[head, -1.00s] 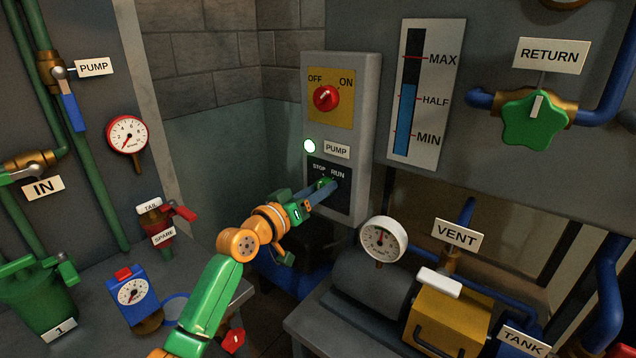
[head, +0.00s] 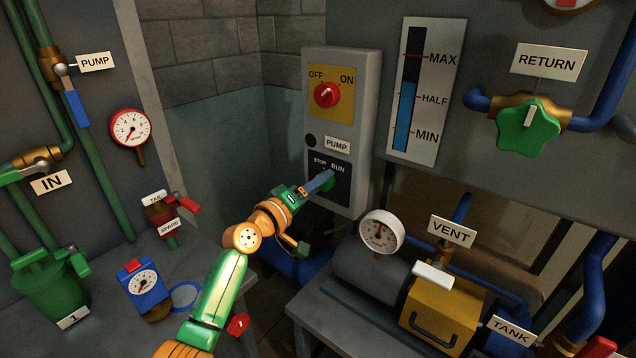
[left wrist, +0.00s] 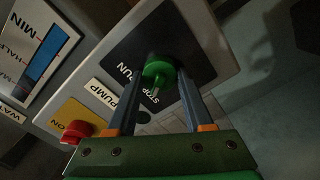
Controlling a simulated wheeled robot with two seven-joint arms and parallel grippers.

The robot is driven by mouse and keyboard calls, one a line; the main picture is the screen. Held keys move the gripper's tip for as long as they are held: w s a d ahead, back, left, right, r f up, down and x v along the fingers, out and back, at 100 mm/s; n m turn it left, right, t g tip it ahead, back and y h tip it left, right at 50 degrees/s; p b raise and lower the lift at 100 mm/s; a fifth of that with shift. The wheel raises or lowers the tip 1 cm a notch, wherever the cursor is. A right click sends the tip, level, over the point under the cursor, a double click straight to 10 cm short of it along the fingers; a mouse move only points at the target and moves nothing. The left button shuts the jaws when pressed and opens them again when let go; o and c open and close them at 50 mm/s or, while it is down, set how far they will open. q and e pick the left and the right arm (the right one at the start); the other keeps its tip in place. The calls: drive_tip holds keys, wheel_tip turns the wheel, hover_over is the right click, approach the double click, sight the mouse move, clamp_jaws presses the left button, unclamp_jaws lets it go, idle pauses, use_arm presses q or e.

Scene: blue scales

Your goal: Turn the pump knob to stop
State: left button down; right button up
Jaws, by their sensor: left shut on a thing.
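The pump knob is a green round knob (left wrist: 158,70) on a dark plate marked STOP and RUN. It also shows small in the head view (head: 327,183), partly hidden by my fingers. In the left wrist view its pale pointer lies toward the STOP label. My left gripper (head: 326,179) reaches the plate from the lower left. In the left wrist view my left gripper (left wrist: 162,62) has one finger on each side of the knob and is shut on it. The round lamp (head: 310,141) beside the PUMP label is dark. My right gripper is not in view.
A red OFF/ON knob (head: 327,95) sits higher on the same grey box (head: 359,110). A level gauge (head: 411,110) reads slightly above HALF. A white dial (head: 381,232) and a yellow box (head: 438,308) stand at the lower right, near my arm's right side.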

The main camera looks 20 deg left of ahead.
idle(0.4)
use_arm(q)
drive_tip(key=shift+c, duration=1.4)
unclamp_jaws()
drive_tip(key=v, duration=0.7)
